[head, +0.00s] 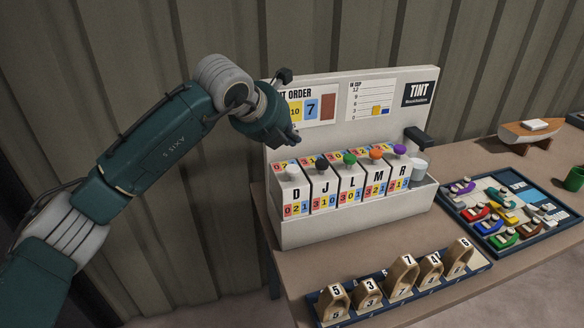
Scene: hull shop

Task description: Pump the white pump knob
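The white pump knob (292,171) tops the leftmost canister, marked D (296,192), in the white tint dispenser (345,228). To its right, a dark knob (321,164), a green knob (349,159), an orange knob (376,154) and a purple knob (399,149) stand on the other canisters. My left gripper (292,137) is above the white knob in the head view, apart from it, in front of the order board. Its fingers are small and partly hidden by its dark body, so their opening is unclear. My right gripper is out of view.
The back panel (386,84) carries order and cup charts. A pale cup (418,168) sits at the dispenser's right end, below a dark bracket (417,137). Numbered wooden pieces stand in a front rack (398,294). A tray of colored boat shapes (508,238) lies at right.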

